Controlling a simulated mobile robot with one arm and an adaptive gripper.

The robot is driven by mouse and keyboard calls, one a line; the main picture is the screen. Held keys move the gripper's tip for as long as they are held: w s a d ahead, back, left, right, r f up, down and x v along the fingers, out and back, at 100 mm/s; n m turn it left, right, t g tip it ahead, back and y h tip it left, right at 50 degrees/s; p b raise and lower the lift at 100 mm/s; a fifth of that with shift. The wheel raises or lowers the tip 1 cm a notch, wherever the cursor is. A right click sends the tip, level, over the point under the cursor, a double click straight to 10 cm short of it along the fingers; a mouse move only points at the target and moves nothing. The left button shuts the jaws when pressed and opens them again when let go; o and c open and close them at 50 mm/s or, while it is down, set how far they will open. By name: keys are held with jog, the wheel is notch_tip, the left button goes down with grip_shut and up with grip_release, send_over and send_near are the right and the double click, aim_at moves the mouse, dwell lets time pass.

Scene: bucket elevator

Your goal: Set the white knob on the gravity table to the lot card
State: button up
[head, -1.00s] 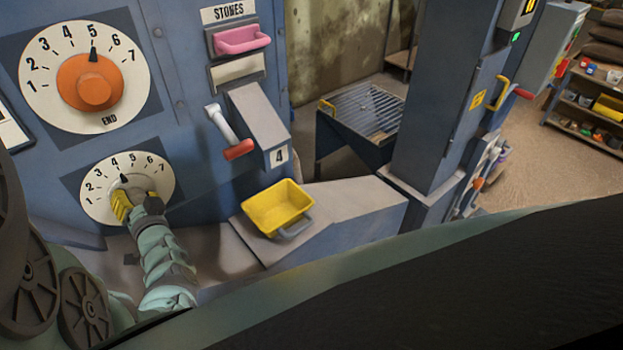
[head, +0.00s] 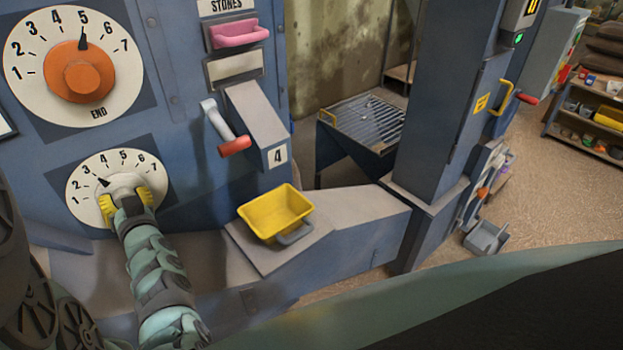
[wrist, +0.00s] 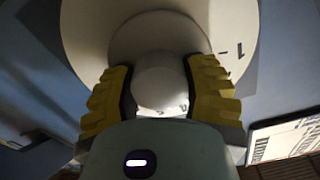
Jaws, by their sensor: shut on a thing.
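The white knob (head: 122,183) sits in the middle of the lower numbered dial (head: 83,209) on the blue machine front. Its black pointer is turned to the upper left, at about 3. My gripper (head: 127,200) is shut on the white knob, with one yellow finger on each side. In the wrist view the white knob (wrist: 160,80) shows between the two finger pads of my gripper (wrist: 161,92). A white card or panel (head: 5,126) is cut off at the left edge; its text cannot be read, and I cannot tell whether it is the lot card.
An orange knob (head: 78,78) above points to about 5. To the right are a pink handle (head: 238,34), a red-ended lever (head: 233,146) and a chute marked 4 (head: 259,122). A yellow bin (head: 275,212) stands on the ledge. A grated table (head: 366,122) stands behind.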

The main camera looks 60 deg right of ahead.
dwell(0.3)
jog(key=o, duration=1.2)
jog(key=v, duration=1.2)
jog(key=shift+r, duration=0.1)
